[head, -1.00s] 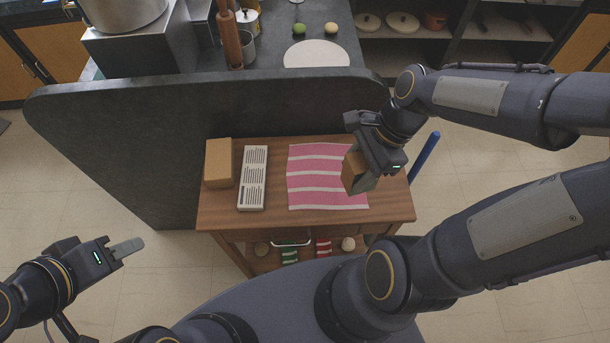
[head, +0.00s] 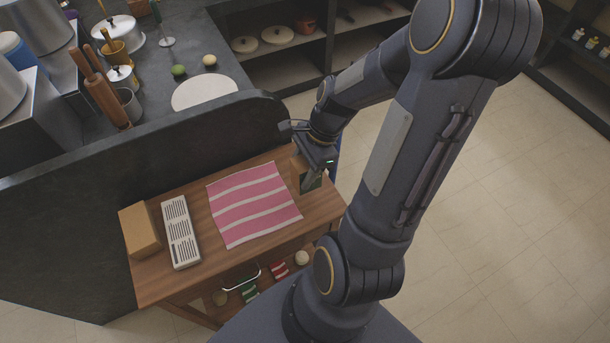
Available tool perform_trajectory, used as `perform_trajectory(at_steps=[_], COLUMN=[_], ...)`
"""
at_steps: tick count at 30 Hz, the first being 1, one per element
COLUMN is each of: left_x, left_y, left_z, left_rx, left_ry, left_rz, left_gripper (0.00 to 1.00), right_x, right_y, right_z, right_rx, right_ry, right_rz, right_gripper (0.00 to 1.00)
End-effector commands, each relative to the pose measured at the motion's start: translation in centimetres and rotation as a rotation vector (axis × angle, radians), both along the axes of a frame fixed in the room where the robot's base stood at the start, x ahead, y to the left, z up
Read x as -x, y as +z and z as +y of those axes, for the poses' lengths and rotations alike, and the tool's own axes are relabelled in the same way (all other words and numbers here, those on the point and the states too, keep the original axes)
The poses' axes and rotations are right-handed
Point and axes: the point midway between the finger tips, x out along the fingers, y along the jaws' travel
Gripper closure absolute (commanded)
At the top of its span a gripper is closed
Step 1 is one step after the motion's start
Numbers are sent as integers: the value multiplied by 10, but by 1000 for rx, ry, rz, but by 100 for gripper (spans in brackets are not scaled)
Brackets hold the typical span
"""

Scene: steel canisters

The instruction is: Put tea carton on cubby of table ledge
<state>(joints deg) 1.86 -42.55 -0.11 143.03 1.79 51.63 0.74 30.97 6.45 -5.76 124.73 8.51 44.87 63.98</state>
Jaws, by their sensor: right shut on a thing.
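My right gripper (head: 311,172) is shut on a small box with a brown side and a dark green side, the tea carton (head: 298,176). It holds the carton upright over the right end of the wooden table (head: 205,258), just right of the striped cloth. I cannot tell whether the carton's base touches the tabletop. Below the top, the table has a lower shelf space, partly hidden by the tabletop and my body. My left gripper is out of view.
A pink and white striped cloth (head: 254,204), a white slotted box (head: 180,232) and a plain brown box (head: 141,230) lie on the tabletop. Striped rolls and round items sit below. A dark counter wall (head: 75,215) stands behind the table.

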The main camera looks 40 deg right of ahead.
Motion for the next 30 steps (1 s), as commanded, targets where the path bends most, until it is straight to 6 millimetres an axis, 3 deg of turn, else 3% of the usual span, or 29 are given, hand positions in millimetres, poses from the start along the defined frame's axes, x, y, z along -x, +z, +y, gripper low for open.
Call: perform_trajectory(at_steps=[3, 10, 16, 29, 30], left_x=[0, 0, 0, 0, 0], left_y=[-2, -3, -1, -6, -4], left_z=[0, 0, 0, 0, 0], left_rx=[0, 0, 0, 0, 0], left_ry=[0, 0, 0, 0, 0], left_rz=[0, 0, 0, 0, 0], left_gripper=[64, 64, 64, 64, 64], right_x=[-6, -12, -12, -12, -12], right_y=[-17, -34, -59, -66, -65], right_z=[-13, -25, -23, -23, -23], right_rx=[-1, 0, 0, 0, 1], right_ry=[-2, -2, -1, 1, 0], right_rz=[2, 1, 1, -1, -2], right_gripper=[78, 78, 78, 78, 50])
